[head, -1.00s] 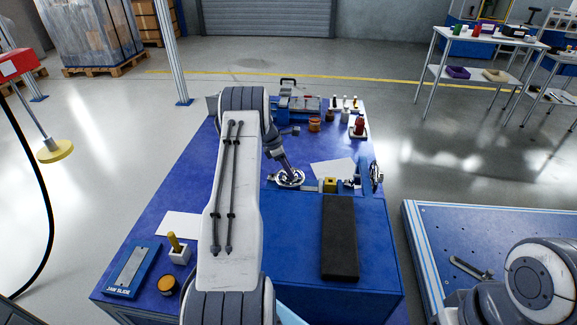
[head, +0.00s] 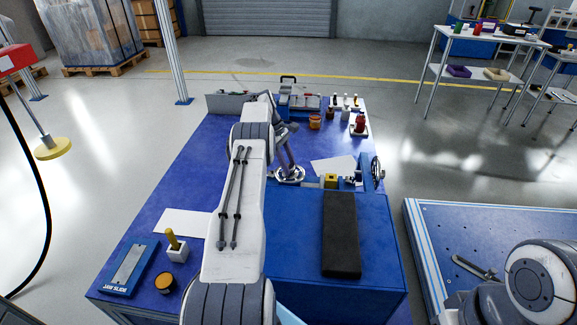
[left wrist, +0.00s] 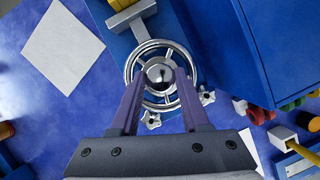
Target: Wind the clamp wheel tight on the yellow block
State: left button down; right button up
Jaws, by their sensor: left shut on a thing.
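In the left wrist view the wheel (left wrist: 159,44) shows from above with a round shiny hub. My left gripper (head: 288,170) comes down on it and is shut on the wheel, one finger on each side of the hub. The yellow block (head: 331,181) sits right of the wheel by the clamp jaw; a bit of it shows at the top of the left wrist view (left wrist: 122,4). My right gripper is out of view.
A second spoked wheel (head: 377,173) stands upright at the bench's right edge. White sheets lie on the bench.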

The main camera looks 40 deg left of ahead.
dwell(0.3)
pick_arm(q)
jog(key=shift+c, duration=1.9)
grip_release()
notch_tip(320, 180, up, 4)
jog(key=shift+d+r, duration=0.15)
jog(key=shift+r, duration=0.05)
jog(key=d+r, duration=0.6)
jog(key=d, duration=0.5)
jog(key=shift+d+r, duration=0.15)
jog(key=shift+r, duration=0.15)
